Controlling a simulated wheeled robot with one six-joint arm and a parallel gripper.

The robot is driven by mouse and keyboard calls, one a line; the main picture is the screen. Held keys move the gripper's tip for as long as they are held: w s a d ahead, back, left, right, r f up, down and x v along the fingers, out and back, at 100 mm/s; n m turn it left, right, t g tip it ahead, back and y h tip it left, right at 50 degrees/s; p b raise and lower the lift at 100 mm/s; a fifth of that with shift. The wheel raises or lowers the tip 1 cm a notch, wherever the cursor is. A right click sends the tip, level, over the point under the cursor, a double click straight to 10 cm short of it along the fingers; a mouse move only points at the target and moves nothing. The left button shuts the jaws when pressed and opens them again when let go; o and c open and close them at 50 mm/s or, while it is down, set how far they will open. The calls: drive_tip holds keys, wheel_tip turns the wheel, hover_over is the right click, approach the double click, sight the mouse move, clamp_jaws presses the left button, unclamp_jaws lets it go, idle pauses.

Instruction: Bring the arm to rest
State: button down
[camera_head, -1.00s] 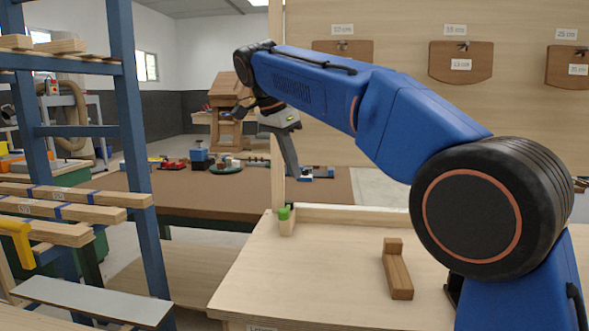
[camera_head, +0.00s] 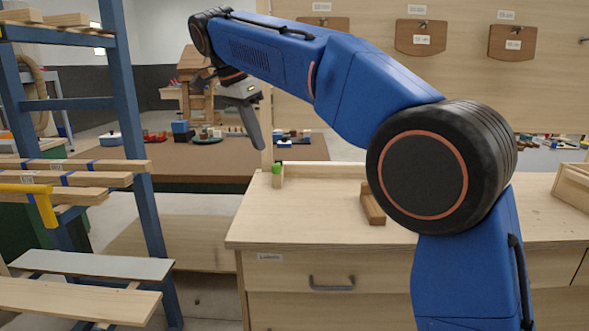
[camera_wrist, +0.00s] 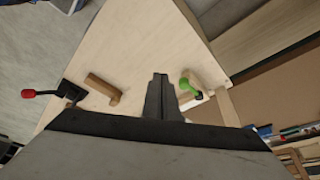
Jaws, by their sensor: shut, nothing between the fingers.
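My arm is blue with black joints and arches from the lower right to the upper left in the head view. My gripper (camera_head: 256,137) hangs from its end, pointing down, over the bench area with open air around it. In the wrist view my gripper (camera_wrist: 160,78) shows its fingers together with nothing between them. The workbench (camera_head: 300,230) lies below and to the right of the gripper. Part of the bench is hidden behind my arm.
A brown wooden block piece (camera_head: 372,207) and a green-topped piece (camera_head: 276,169) are on the bench. A blue rack (camera_head: 135,150) with boards stands at left. A toy-covered table (camera_head: 230,160) is behind. A red-knobbed lever (camera_wrist: 29,94) shows in the wrist view.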

drive_tip(key=s+d+f+n+y, duration=0.1)
drive_tip(key=s+d+f+n, duration=0.2)
drive_tip(key=d, duration=0.6)
drive_tip(key=s+d+f+n, duration=0.1)
drive_tip(key=s+d+f, duration=0.1)
drive_tip(key=s+d, duration=0.5)
drive_tip(key=s+d+f+n+y, duration=0.1)
drive_tip(key=s+d+f+n, duration=0.15)
drive_tip(key=d, duration=0.75)
drive_tip(key=s+d+f+n, duration=0.1)
drive_tip(key=s+d+f, duration=0.3)
drive_tip(key=s+f, duration=0.2)
drive_tip(key=s+d+f+n+t, duration=0.1)
drive_tip(key=s+d+f, duration=0.3)
drive_tip(key=s+f, duration=0.3)
drive_tip(key=s+d+f+n+t+y, duration=0.1)
drive_tip(key=s+d+f+n, duration=0.1)
drive_tip(key=s+d+f, duration=0.2)
drive_tip(key=s+f, duration=0.3)
drive_tip(key=f, duration=0.2)
drive_tip(key=shift+s+f, duration=0.25)
